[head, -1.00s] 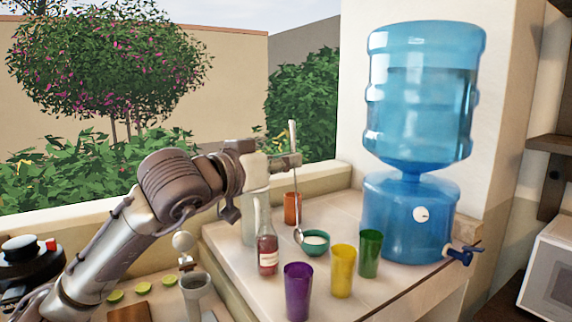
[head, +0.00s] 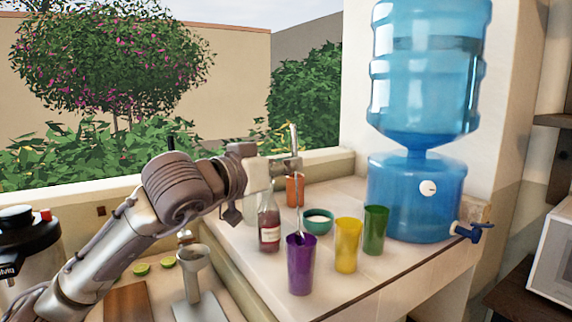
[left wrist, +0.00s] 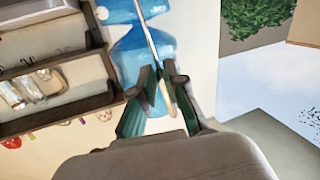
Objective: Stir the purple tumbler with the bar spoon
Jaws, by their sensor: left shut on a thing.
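My left gripper (head: 291,166) is shut on the thin metal bar spoon (head: 299,213), holding it nearly upright with its bowl end down. The spoon's lower end shows at the mouth of the purple tumbler (head: 300,268); I cannot tell how far inside it is. The tumbler stands upright near the counter's front edge, below the gripper. In the left wrist view the spoon's shaft (left wrist: 149,36) runs between the green-padded fingers (left wrist: 162,85). My right gripper is not in view.
A sauce bottle (head: 269,226) stands just left of the tumbler. A yellow tumbler (head: 347,246), a green tumbler (head: 375,230), a green bowl (head: 318,221) and an orange cup (head: 295,189) stand close by. A blue water dispenser (head: 415,195) is at the right.

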